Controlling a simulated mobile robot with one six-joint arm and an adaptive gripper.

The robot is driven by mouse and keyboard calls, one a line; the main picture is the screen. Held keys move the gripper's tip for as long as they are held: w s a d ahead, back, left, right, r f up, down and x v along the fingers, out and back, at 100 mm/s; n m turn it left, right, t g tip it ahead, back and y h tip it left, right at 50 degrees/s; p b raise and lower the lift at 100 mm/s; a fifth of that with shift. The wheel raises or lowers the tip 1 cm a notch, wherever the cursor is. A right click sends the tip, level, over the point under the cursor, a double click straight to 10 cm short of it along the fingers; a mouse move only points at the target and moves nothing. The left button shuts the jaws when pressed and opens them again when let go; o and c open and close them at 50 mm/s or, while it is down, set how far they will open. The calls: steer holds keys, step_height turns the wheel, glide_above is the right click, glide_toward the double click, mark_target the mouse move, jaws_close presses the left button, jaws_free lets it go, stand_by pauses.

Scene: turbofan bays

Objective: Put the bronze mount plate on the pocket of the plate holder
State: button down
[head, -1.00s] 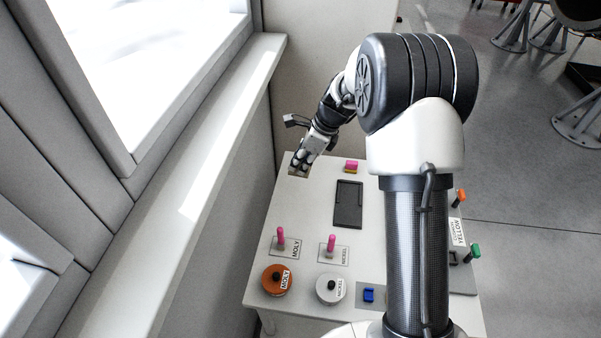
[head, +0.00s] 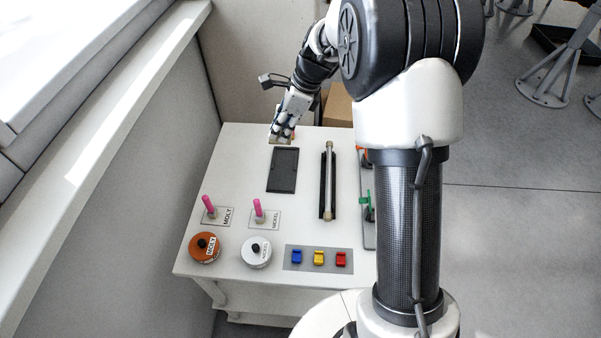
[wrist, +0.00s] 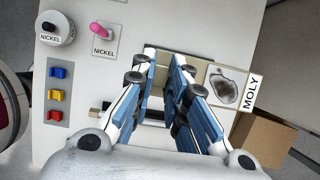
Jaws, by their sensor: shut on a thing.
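My gripper (head: 281,138) is shut on a small tan plate, the bronze mount plate (wrist: 155,76), which shows between the fingertips in the wrist view. In the head view the gripper is at the far edge of the dark rectangular plate holder (head: 283,171), and its fingers hide most of the plate. The pocket of the holder looks empty in the head view. I cannot tell whether the plate touches the holder. In the wrist view the fingers cover most of the holder.
Pink pegs (head: 209,206) and lidded pots (head: 205,247) stand at the front left. Blue, yellow and red blocks (head: 319,258) sit on a grey strip. A metal rod (head: 329,180) lies right of the holder. A cardboard box (wrist: 262,138) stands beyond the table.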

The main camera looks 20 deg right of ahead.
steer(key=shift+w+a+f+b, duration=0.15)
steer(key=shift+f+b, duration=0.85)
steer(key=shift+f, duration=2.2)
steer(key=shift+a+f+b, duration=0.1)
steer(key=shift+f+b, duration=0.9)
steer(key=shift+f, duration=2.25)
steer(key=shift+w+a+f+b, duration=0.15)
steer(key=shift+f+b, duration=0.85)
steer(key=shift+f, duration=2.2)
steer(key=shift+s, duration=0.1)
steer(key=shift+f, duration=0.1)
steer(key=c, duration=1.6)
jaws_free()
